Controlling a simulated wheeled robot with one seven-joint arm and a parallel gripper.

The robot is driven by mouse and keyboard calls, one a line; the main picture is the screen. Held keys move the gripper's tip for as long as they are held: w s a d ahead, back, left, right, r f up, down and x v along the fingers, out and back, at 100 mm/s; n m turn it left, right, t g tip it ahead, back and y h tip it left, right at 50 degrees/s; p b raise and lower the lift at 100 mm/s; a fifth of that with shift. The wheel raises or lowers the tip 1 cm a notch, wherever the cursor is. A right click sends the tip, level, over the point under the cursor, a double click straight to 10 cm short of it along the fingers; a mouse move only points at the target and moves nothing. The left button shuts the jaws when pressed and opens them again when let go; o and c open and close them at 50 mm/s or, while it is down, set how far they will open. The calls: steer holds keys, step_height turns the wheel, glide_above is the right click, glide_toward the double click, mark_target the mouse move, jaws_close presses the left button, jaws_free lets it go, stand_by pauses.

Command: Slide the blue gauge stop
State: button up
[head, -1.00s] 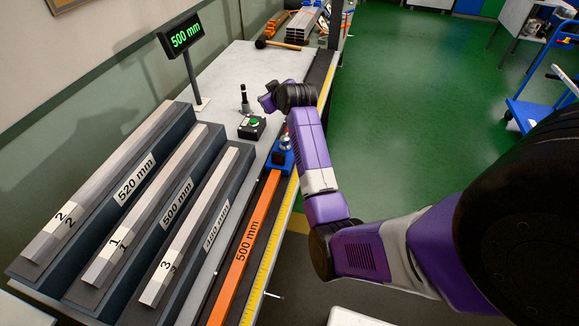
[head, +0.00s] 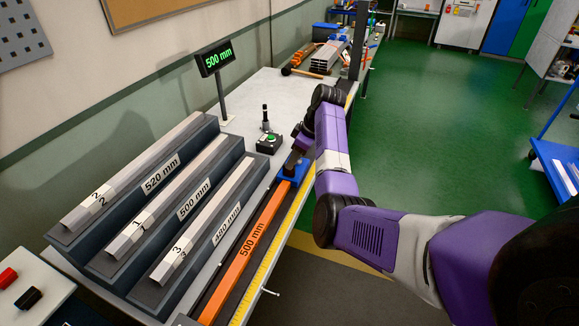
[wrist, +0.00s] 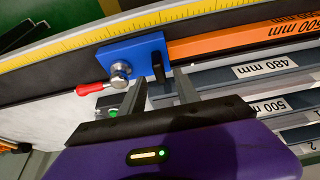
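The blue gauge stop (head: 293,170) sits on the rail along the bench's right edge, at the far end of the orange 500 mm bar (head: 251,239). In the wrist view the blue stop (wrist: 135,58) carries a black upright post (wrist: 158,66), a silver knob (wrist: 120,72) and a red-handled lever (wrist: 90,88). The orange bar (wrist: 230,41) runs right from the stop. My gripper (wrist: 160,82) is open, with one finger on each side of the black post. I cannot tell whether either finger touches it. My gripper (head: 294,162) partly covers the stop in the head view.
A yellow scale (head: 270,241) runs beside the rail. A green-button box (head: 270,143) and a small dark post (head: 265,122) stand left of the stop. Stepped holders carry bars labelled 520, 500 and 480 mm. A display (head: 215,59) reads 500 mm.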

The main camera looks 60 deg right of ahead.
steer(key=shift+x, duration=2.35)
jaws_close()
